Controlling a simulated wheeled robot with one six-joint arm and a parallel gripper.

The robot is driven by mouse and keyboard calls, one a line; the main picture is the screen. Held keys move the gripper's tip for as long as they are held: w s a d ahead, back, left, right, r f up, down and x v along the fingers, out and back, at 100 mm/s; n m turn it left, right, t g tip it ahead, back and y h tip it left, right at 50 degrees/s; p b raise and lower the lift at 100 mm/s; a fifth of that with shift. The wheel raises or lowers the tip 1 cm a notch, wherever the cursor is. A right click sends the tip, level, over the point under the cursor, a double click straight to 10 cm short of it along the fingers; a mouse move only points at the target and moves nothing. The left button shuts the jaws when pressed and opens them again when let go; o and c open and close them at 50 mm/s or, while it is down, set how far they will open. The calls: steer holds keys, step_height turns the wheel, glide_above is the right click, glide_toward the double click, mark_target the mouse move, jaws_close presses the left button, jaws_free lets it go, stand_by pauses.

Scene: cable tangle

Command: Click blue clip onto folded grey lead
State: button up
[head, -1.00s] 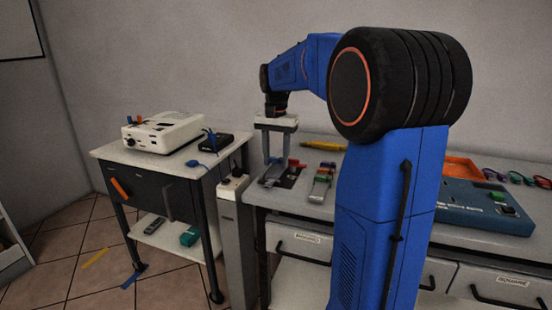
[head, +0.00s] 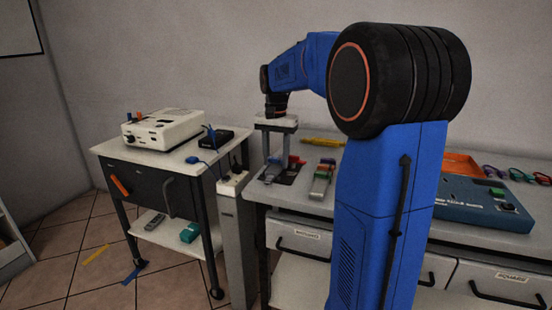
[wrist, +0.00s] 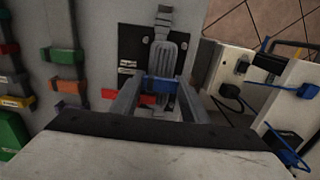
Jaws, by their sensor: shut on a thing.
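The folded grey lead (wrist: 165,52) is a bundle of parallel grey strands lying on a black mat (wrist: 133,45) in the wrist view. The blue clip (wrist: 160,85) lies across the lower part of this bundle, between the fingers of my gripper (wrist: 158,92). My gripper is shut on the clip, one finger at each side. Whether the clip is locked around the lead or only rests over it, I cannot tell. In the head view my gripper (head: 277,157) points down at the mat, and the clip is too small to make out clearly.
A red clip (wrist: 135,97) lies close beside my left finger in the wrist view. Several bundles with coloured clips (head: 322,178) lie to the right on the bench. A cart with a white device (head: 163,129) stands left, beyond a grey post with sockets (head: 233,184).

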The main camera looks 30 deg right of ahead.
steer(key=shift+f, duration=0.5)
stand_by(0.4)
steer(key=o, duration=1.9)
steer(key=shift+r, duration=3.5)
